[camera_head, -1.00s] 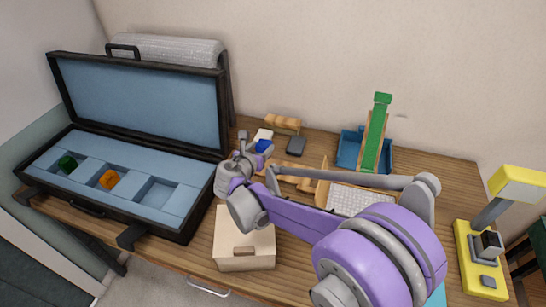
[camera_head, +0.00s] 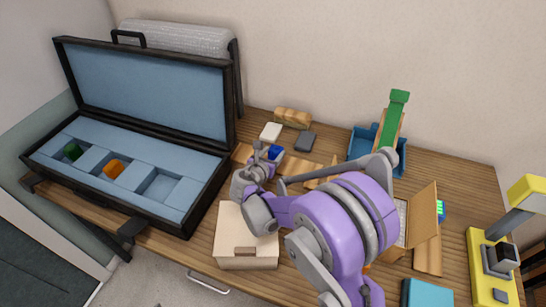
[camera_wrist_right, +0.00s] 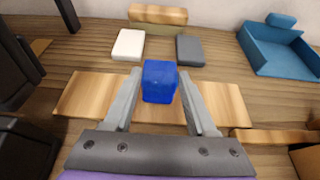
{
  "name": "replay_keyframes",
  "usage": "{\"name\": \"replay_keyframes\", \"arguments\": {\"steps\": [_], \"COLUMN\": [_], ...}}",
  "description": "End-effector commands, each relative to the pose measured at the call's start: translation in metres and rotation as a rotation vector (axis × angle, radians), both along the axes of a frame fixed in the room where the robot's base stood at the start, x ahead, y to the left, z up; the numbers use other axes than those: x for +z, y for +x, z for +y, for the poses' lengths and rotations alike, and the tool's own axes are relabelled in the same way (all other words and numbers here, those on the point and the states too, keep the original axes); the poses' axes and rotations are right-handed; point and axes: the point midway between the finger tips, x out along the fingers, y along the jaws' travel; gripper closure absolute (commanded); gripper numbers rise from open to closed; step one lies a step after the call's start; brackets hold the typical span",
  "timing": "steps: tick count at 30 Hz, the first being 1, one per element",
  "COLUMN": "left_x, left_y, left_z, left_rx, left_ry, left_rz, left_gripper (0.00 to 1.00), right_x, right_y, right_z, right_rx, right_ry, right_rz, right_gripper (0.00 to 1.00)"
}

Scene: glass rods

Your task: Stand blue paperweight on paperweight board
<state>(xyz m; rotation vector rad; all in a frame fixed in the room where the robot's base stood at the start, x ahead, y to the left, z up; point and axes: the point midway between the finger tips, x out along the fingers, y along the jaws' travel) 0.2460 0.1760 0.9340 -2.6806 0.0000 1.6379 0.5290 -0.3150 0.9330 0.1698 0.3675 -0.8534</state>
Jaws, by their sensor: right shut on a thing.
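The blue paperweight (camera_head: 275,152) is a small blue block. In the right wrist view the paperweight (camera_wrist_right: 159,82) sits between the two fingers of my right gripper (camera_wrist_right: 160,90), which is shut on it. It is upright over a flat wooden board (camera_wrist_right: 222,103), seemingly the paperweight board, which also shows in the head view (camera_head: 300,166). Whether its underside touches the board is hidden. In the head view my right gripper (camera_head: 265,153) is partly covered by its own arm. My left gripper is not in view.
A white block (camera_wrist_right: 128,44) and a dark grey block (camera_wrist_right: 190,49) lie behind the board, with a wooden block (camera_wrist_right: 158,15) farther back. A blue tray (camera_wrist_right: 281,50) stands at right. An open black case (camera_head: 208,192) is at left, a cream box (camera_head: 232,250) in front.

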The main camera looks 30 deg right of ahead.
Motion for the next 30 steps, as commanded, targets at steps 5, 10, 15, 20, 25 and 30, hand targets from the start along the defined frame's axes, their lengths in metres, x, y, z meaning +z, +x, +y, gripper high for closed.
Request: {"name": "replay_keyframes", "arguments": {"steps": [5, 10, 15, 20, 25, 30], "left_x": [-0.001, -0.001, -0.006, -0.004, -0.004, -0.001], "left_y": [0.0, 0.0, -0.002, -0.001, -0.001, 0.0], "left_z": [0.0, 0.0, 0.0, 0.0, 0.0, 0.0], "left_rx": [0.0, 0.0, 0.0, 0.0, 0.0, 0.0], "left_ry": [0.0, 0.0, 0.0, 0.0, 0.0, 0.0], "left_rz": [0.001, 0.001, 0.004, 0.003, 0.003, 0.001], "left_gripper": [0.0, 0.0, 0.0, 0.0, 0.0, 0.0], "right_x": [-0.014, -0.013, -0.017, -0.016, -0.016, -0.013], "right_y": [0.0, 0.0, -0.001, 0.0, 0.0, 0.0], "right_z": [0.0, 0.0, 0.0, 0.0, 0.0, 0.0], "right_rx": [0.0, 0.0, 0.0, 0.0, 0.0, 0.0], "right_ry": [-0.001, -0.001, -0.001, 0.0, 0.0, 0.0], "right_rz": [-0.001, -0.001, 0.001, 0.0, 0.0, 0.0], "right_gripper": [1.0, 1.0, 1.0, 0.14, 0.13, 0.13]}}
